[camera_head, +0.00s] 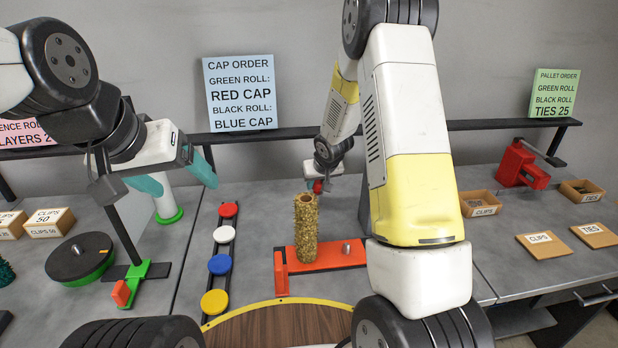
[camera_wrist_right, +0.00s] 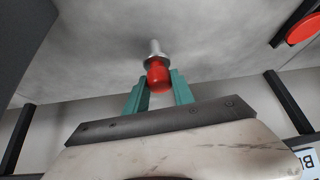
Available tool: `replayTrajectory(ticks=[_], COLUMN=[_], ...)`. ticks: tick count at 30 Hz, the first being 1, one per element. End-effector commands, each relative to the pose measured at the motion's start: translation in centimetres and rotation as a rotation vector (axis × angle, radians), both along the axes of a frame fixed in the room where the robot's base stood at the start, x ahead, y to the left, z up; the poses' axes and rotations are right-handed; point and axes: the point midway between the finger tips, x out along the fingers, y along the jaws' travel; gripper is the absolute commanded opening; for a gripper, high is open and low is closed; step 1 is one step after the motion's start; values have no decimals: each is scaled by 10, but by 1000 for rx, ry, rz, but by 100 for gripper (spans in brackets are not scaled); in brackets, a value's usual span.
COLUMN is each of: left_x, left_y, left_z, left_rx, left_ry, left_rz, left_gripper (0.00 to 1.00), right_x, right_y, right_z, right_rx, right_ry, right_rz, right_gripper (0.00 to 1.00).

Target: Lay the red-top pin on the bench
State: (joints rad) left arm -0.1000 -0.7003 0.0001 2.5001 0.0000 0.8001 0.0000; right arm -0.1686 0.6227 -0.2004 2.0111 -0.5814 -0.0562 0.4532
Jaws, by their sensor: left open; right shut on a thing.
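The red-top pin (camera_wrist_right: 158,75) has a red head and a silver shank. My right gripper (camera_wrist_right: 158,88) is shut on its red head, with the shank pointing away from the fingers towards a grey surface; whether it touches cannot be told. In the head view the right gripper (camera_head: 319,186) is small, behind the brown bristly roll (camera_head: 306,235), and only a bit of red shows there. The grey bench (camera_head: 262,208) runs beneath. My left gripper (camera_head: 177,178) is open, above the bench at the left, near a white post with a green base (camera_head: 168,214).
The roll stands on a red fixture (camera_head: 335,257) with a silver peg (camera_head: 346,248). A rack of colored caps (camera_head: 220,264) lies to its left. A black-and-green turntable (camera_head: 80,258) is further left. Clip boxes (camera_head: 480,203) and a red vise (camera_head: 522,166) stand at the right.

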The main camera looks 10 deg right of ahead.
Motion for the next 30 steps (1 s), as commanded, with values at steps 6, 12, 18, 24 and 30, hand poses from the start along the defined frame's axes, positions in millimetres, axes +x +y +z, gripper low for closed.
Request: replayTrajectory(ticks=[6,12,18,24,30], left_x=[0,0,0,0,0], left_y=[0,0,0,0,0], left_z=[0,0,0,0,0], left_rx=[0,0,0,0,0], left_ry=[0,0,0,0,0], left_rz=[0,0,0,0,0], left_gripper=[78,78,78,78,78], right_x=[0,0,0,0,-1], right_y=[0,0,0,0,0], right_z=[-17,-16,-18,-18,-13], right_rx=[0,0,0,0,0], right_ry=[-1,-1,-1,-1,-2], right_rz=[1,1,1,1,0], right_gripper=[0,0,51,52,52])
